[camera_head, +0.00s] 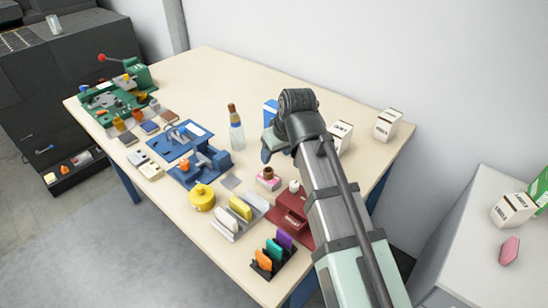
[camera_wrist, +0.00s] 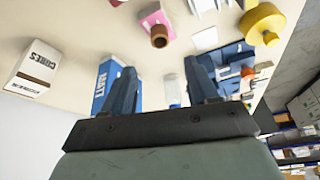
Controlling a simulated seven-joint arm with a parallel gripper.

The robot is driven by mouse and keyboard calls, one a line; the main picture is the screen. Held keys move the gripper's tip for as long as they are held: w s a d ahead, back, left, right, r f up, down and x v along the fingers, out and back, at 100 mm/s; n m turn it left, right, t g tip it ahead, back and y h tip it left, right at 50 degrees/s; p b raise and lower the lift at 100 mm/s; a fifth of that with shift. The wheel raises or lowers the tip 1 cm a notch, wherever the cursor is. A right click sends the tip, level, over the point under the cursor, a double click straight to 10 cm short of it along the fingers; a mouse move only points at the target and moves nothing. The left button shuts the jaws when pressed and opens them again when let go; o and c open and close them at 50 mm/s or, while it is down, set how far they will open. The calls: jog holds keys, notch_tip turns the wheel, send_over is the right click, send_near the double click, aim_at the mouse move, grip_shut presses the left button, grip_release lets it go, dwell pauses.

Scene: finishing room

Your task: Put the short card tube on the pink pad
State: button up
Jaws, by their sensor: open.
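The short card tube (camera_head: 268,172) is brown and stands upright on the pink pad (camera_head: 262,183) near the middle of the table. In the wrist view, the tube (camera_wrist: 159,37) shows its dark hollow end, with the pink pad (camera_wrist: 150,17) under it. My gripper (camera_head: 270,146) is above the table, behind the tube and apart from it. In the wrist view, its two fingers (camera_wrist: 160,72) are spread with nothing held between them. My arm hides part of the table's right side.
A blue box (camera_head: 270,108) is close to my gripper. A bottle (camera_head: 236,130) stands to its left. White boxes (camera_head: 387,124) stand at the right.

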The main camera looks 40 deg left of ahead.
jog(key=shift+d+r, duration=0.25)
jog(key=shift+r, duration=0.35)
